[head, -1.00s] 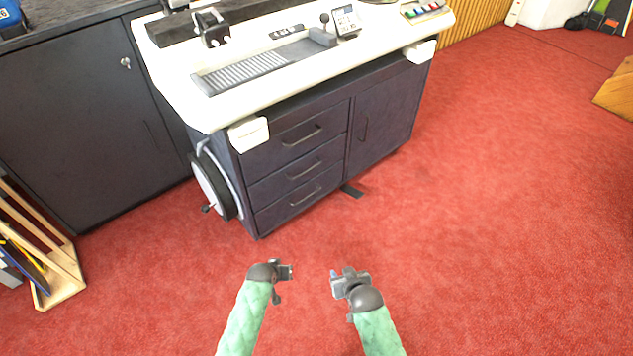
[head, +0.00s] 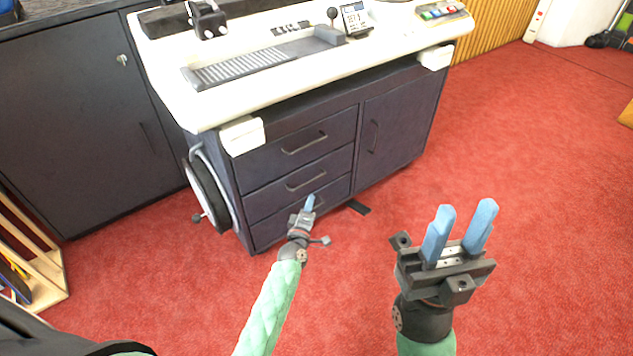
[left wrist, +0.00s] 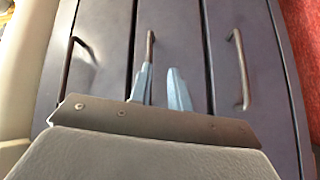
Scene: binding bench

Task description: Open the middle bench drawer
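The dark bench cabinet has three stacked drawers, all closed. The middle drawer (head: 268,196) has a bar handle (head: 306,180). In the left wrist view the middle drawer's handle (left wrist: 150,48) stands just beyond my left fingers, seemingly in line with the left-hand finger; contact cannot be told. My left gripper (head: 309,204) is in front of the lower drawers and partly hides the bottom handle. Its two blue fingers (left wrist: 162,88) are apart with nothing visible between them. My right gripper (head: 460,232) is open and empty, raised over the carpet at the right.
The top drawer (head: 290,146) is above and the bottom drawer (head: 268,230) below. A hinged cupboard door (head: 400,130) is to the right. A handwheel (head: 207,192) sticks out at the cabinet's left side. A wooden rack (head: 40,245) stands at far left. Red carpet is clear at right.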

